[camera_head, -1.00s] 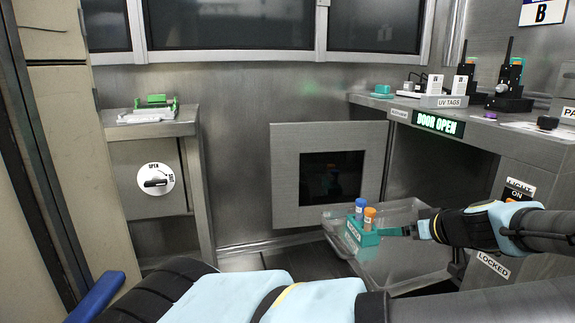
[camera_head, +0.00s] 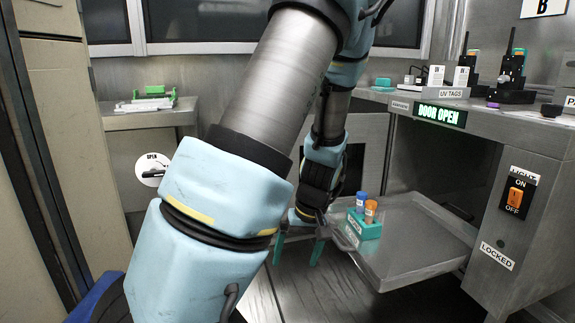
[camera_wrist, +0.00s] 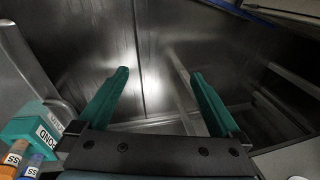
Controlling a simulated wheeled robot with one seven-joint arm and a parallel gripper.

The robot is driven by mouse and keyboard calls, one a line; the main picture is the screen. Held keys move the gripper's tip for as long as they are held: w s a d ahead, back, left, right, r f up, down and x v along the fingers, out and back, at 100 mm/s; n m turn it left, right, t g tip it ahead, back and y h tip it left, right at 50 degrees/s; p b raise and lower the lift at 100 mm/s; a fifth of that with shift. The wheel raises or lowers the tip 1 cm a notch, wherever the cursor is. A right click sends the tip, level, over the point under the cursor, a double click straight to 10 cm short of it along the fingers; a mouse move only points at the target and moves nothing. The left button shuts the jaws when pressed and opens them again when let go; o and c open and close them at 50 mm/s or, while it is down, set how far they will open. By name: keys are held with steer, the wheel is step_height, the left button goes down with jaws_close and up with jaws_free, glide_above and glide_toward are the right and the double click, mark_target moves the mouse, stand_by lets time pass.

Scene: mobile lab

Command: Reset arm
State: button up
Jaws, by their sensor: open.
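My gripper (camera_head: 297,250) points down, left of the metal tray, with its two teal fingers apart and nothing between them. In the wrist view my gripper (camera_wrist: 160,100) is also open and empty above the dark metal floor. My arm stands folded upright across the middle of the head view. A teal rack (camera_head: 363,226) with a blue-capped tube (camera_head: 361,201) and an orange-capped tube (camera_head: 370,211) stands on the tray, right of my gripper and apart from it. The rack also shows at the lower left of the wrist view (camera_wrist: 32,129).
The tray (camera_head: 430,250) juts out below the counter beside the DOOR OPEN sign (camera_head: 439,115). An orange light switch (camera_head: 516,197) is on the panel at right. A side table (camera_head: 150,119) holds a green and white item at left. My arm hides much of the open door.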

steer(key=s+a+r+m+t+h+b, duration=0.1)
steer(key=s+a+r+m+h+b, duration=0.15)
steer(key=s+a+r, duration=0.4)
step_height(320, 180, up, 38)
steer(key=w+a+p, duration=0.1)
steer(key=a+p, duration=0.1)
steer(key=p, duration=3.6)
steer(key=shift+w+a+r+m+p, duration=0.15)
steer(key=shift+w+r+m+p, duration=0.1)
steer(key=shift+w+m+p, duration=0.15)
